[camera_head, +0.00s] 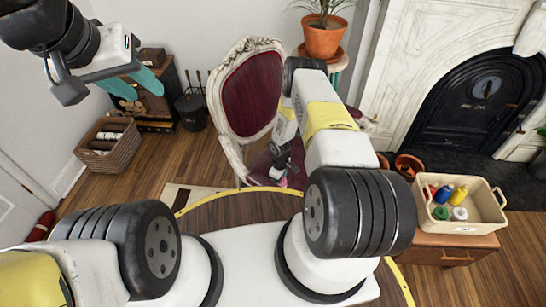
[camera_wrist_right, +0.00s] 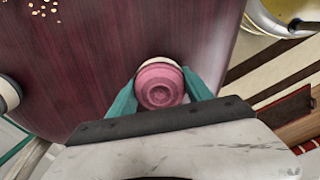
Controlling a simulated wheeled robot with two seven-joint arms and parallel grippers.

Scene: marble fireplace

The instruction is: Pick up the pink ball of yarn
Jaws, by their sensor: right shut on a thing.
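The pink ball of yarn (camera_wrist_right: 160,90) is between the teal fingers of my right gripper (camera_wrist_right: 161,80) in the right wrist view. The fingers are shut on its two sides. It is over or on a dark red surface (camera_wrist_right: 70,70), and I cannot tell whether it touches it. In the head view my right gripper (camera_head: 281,168) is low by the red-and-white chair (camera_head: 250,92), and the yarn is mostly hidden there. My left gripper (camera_head: 146,88) is raised at the upper left, its teal fingers apart and empty.
A beige crate (camera_head: 483,218) with several small bottles stands on a wooden cabinet (camera_head: 455,250) at right. A potted plant (camera_head: 323,38) stands behind the chair. A wicker basket (camera_head: 122,152) is at left. The black-and-white fireplace (camera_head: 480,95) is at back right.

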